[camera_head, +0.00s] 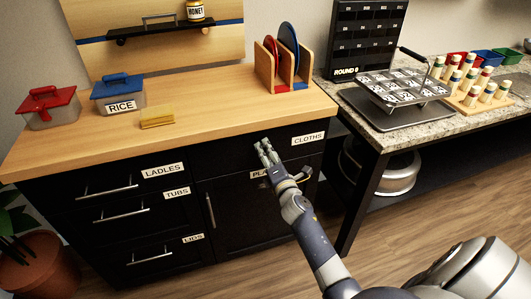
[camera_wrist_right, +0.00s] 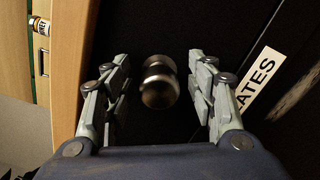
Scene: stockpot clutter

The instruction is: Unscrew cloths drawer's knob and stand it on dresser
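A round dark metal knob (camera_wrist_right: 160,82) sticks out from the black drawer front in the right wrist view. It lies between the fingers of my right gripper (camera_wrist_right: 159,62), with a gap on both sides. In the head view my right gripper (camera_head: 267,152) is at the drawer front, left of the CLOTHS label (camera_head: 308,138). The knob cannot be made out there. The dresser (camera_head: 205,97) has a light wooden top and black fronts. My left gripper is not in view.
On the dresser stand a red-lidded box (camera_head: 50,108), a blue RICE box (camera_head: 119,93), a yellow block (camera_head: 157,116) and a plate rack (camera_head: 282,62). The front middle of the top is clear. A partly covered PLATES label (camera_wrist_right: 258,83) lies beside my right gripper.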

